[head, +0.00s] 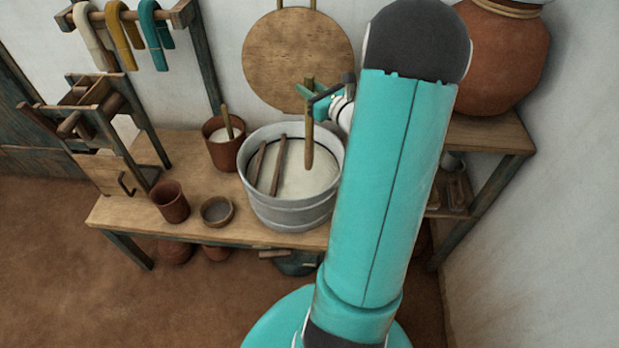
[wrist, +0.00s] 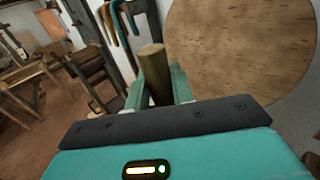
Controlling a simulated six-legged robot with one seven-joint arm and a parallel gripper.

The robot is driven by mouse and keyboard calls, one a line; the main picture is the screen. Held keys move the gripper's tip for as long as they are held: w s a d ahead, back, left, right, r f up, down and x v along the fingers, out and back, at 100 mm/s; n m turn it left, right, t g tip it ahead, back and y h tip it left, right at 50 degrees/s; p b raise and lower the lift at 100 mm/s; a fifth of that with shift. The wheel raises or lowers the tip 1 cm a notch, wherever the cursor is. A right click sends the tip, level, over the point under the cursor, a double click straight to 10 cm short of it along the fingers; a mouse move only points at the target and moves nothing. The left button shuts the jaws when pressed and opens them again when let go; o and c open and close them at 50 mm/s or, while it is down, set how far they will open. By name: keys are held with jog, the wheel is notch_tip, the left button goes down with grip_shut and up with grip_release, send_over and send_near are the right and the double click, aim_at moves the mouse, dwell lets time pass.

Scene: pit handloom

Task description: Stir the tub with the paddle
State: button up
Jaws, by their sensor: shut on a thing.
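The tub (head: 290,212) is a grey metal vessel on the wooden table, filled with a pale off-white liquid (head: 300,182). The wooden paddle (head: 309,140) stands nearly upright over the tub, its lower end at the liquid; whether the tip is under the surface is hard to tell. My gripper (head: 311,95) is shut on the paddle's upper shaft, above the tub's far right side. In the wrist view, the paddle's round top (wrist: 152,55) rises between my teal fingers. My arm hides the tub's right edge.
Two wooden sticks (head: 279,165) lie across the tub's left part. A brown pot (head: 222,152) with a stick, a cup (head: 170,202) and a small bowl (head: 217,211) stand to the left. A round wooden board (head: 298,55) hangs behind; a large clay jar (head: 503,60) stands right.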

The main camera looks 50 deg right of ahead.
aim_at(310, 72)
jog(key=shift+r, duration=3.05)
jog(key=shift+s, duration=0.1)
